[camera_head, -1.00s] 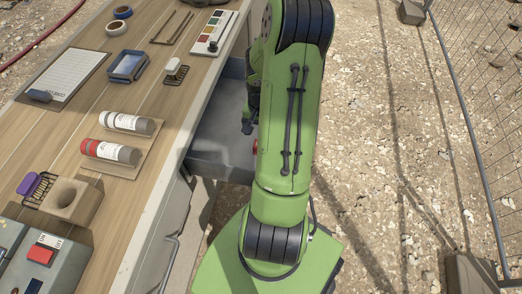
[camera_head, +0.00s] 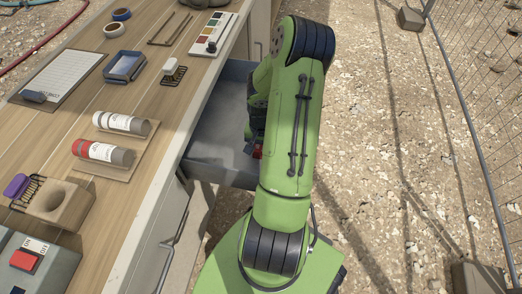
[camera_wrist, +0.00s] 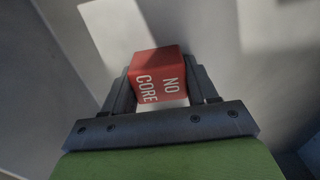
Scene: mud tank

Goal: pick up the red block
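The red block (camera_wrist: 158,76) shows in the wrist view with white lettering reading "NO CORE". It sits between the two dark fingers of my gripper (camera_wrist: 160,80), which lie close against its left and right sides. A small part of the red block (camera_head: 257,152) shows in the head view, beside my green arm. My gripper (camera_head: 249,148) is over the open grey drawer (camera_head: 215,130) there, mostly hidden by the arm. Whether the block still touches the drawer floor cannot be told.
The wooden bench (camera_head: 60,120) is left of the drawer. It carries a red-capped tube (camera_head: 103,152), a white-capped tube (camera_head: 121,123), a block with a round hole (camera_head: 60,204) and a box with a red button (camera_head: 27,260). A wire fence (camera_head: 480,110) stands right; gravel lies between.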

